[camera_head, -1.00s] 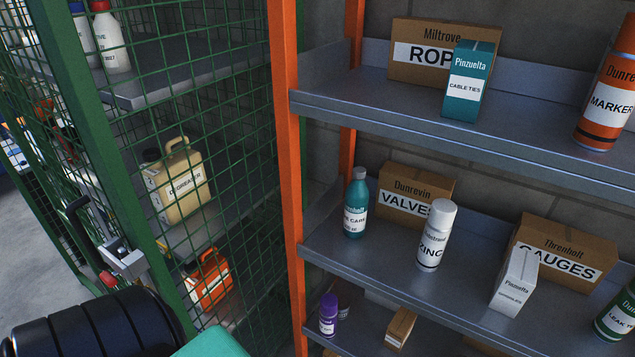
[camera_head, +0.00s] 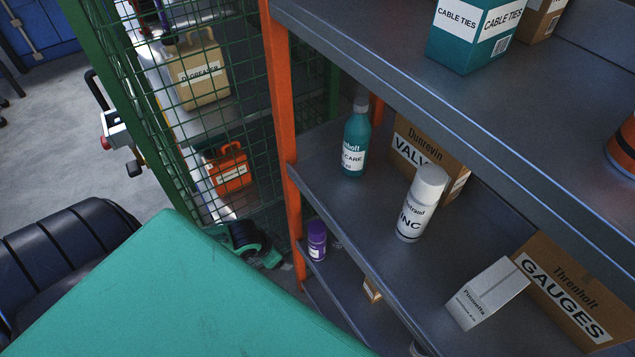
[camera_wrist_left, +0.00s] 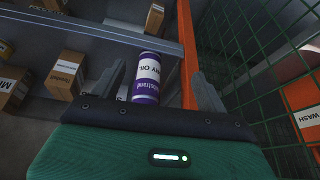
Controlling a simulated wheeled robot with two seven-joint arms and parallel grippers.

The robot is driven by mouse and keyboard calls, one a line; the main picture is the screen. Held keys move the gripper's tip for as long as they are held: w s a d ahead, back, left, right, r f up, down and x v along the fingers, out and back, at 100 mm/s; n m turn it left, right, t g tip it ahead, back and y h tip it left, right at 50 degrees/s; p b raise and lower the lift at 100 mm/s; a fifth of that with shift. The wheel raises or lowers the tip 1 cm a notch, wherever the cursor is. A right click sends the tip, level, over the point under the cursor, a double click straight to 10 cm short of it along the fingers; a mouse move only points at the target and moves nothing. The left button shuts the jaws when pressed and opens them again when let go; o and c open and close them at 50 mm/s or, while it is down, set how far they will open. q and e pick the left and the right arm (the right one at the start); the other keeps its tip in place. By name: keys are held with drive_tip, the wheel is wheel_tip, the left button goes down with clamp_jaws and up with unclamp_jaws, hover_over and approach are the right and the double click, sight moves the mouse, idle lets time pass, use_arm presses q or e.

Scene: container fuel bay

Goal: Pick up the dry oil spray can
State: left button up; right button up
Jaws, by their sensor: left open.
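The dry oil spray can (camera_head: 316,240) is purple with a white label. It stands on the lower rack shelf, just right of the orange post. My left gripper (camera_wrist_left: 156,82) is open, with one finger seen on each side of the can. In the head view the teal and black left gripper (camera_head: 250,242) is low, left of the can, with a gap between them. Whether the fingers reach around the can is unclear. My right gripper is not in view.
The orange post (camera_head: 282,120) and green mesh cage (camera_head: 215,60) stand close beside my left gripper. The shelf above holds a teal bottle (camera_head: 355,140), a white zinc can (camera_head: 421,205) and boxes. A small brown box (camera_head: 372,289) stands on the can's shelf.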

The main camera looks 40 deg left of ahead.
sight(312, 230)
use_arm(q)
drive_tip(key=w+d, duration=0.1)
drive_tip(key=w, duration=0.2)
drive_tip(key=w+d+r, duration=0.1)
drive_tip(key=w, duration=0.2)
drive_tip(key=w+d+r+p, duration=0.1)
drive_tip(key=w, duration=0.1)
drive_tip(key=shift+w+d, duration=0.35)
drive_tip(key=shift+w, duration=0.05)
drive_tip(key=shift+w+d, duration=0.15)
drive_tip(key=shift+w, duration=0.35)
drive_tip(key=shift+w+d, duration=0.15)
drive_tip(key=shift+w, duration=0.35)
drive_tip(key=x, duration=0.5)
drive_tip(key=shift+w+d, duration=0.1)
drive_tip(key=shift+d, duration=0.05)
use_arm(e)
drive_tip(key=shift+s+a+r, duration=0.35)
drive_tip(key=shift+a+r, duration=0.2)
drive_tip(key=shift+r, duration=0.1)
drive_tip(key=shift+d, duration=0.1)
use_arm(q)
drive_tip(key=shift+c, duration=0.9)
clamp_jaws()
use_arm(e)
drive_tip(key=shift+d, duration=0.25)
